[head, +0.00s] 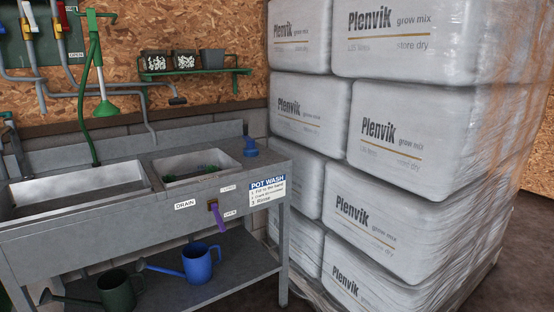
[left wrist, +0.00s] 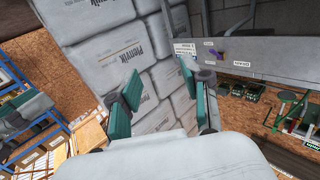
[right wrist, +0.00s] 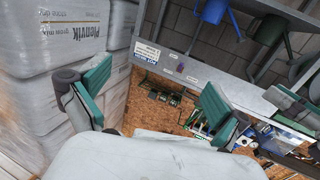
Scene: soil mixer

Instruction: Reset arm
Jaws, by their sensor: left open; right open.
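My left gripper (left wrist: 160,95) shows in the left wrist view with its green finger pads spread wide and nothing between them. My right gripper (right wrist: 155,98) shows in the right wrist view, also spread wide and empty. Neither gripper nor arm shows in the head view. Both grippers are in the air in front of the wrapped bags (head: 390,130) and the sink bench (head: 165,195), apart from both.
A purple drain handle (head: 216,216) sits on the bench front. A blue watering can (head: 200,262) and a dark green one (head: 117,290) stand on the lower shelf. A green wall shelf (head: 195,71) holds pots. Bare floor (head: 525,260) lies right of the bags.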

